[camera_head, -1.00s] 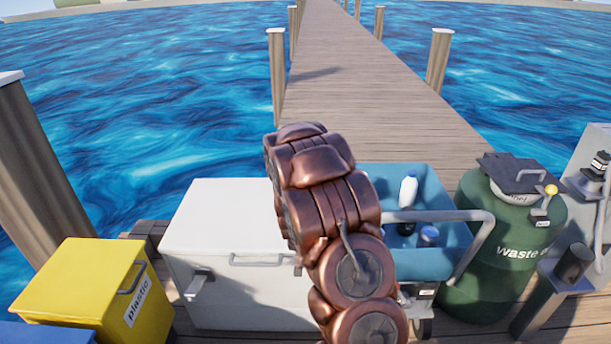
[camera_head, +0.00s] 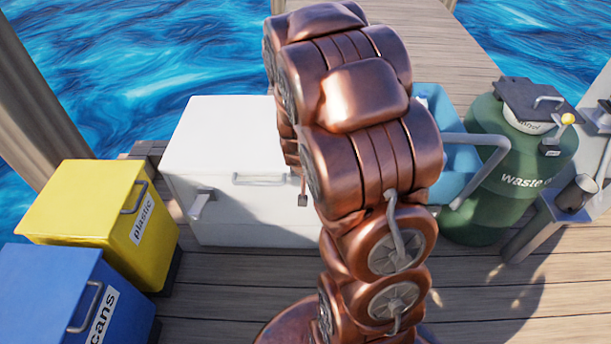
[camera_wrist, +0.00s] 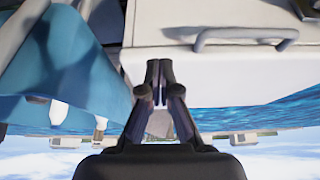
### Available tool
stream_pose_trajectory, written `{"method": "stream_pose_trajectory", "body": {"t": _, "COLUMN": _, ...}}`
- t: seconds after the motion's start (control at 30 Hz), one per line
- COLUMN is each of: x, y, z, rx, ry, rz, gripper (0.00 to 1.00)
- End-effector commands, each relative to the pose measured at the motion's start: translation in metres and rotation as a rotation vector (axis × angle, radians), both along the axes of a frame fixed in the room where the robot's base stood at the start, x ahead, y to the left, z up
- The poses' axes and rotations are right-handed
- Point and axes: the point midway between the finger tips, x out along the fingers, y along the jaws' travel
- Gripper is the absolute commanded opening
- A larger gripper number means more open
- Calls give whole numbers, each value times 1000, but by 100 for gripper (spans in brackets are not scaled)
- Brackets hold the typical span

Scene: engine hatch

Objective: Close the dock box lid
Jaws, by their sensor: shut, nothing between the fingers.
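The dock box (camera_head: 240,222) is the white chest left of my arm in the head view. Its lid (camera_head: 225,130) lies level on top and looks down; no open gap shows, but its right part is hidden behind my arm. A handle (camera_head: 260,180) and a grey latch (camera_head: 201,203) are on its front. In the wrist view, which is upside down, the box's white surface (camera_wrist: 235,75) and handle (camera_wrist: 245,36) fill the upper right. My gripper (camera_wrist: 159,66) is shut and empty in front of that white surface; contact cannot be told. My arm hides it in the head view.
A yellow plastic bin (camera_head: 90,205) and a blue cans bin (camera_head: 75,295) stand at left. A blue cart (camera_head: 460,165) with a grey rail and a green waste drum (camera_head: 520,165) stand at right. Bare planks (camera_head: 225,300) lie in front of the box.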

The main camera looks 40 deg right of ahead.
Motion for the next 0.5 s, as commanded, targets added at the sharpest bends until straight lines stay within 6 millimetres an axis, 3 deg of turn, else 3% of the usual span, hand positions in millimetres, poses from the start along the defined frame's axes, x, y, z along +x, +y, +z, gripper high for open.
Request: {"method": "stream_pose_trajectory", "body": {"t": 0.5, "x": -12, "y": 9, "z": 1, "rx": -1, "ry": -4, "rz": -3, "gripper": 0}}
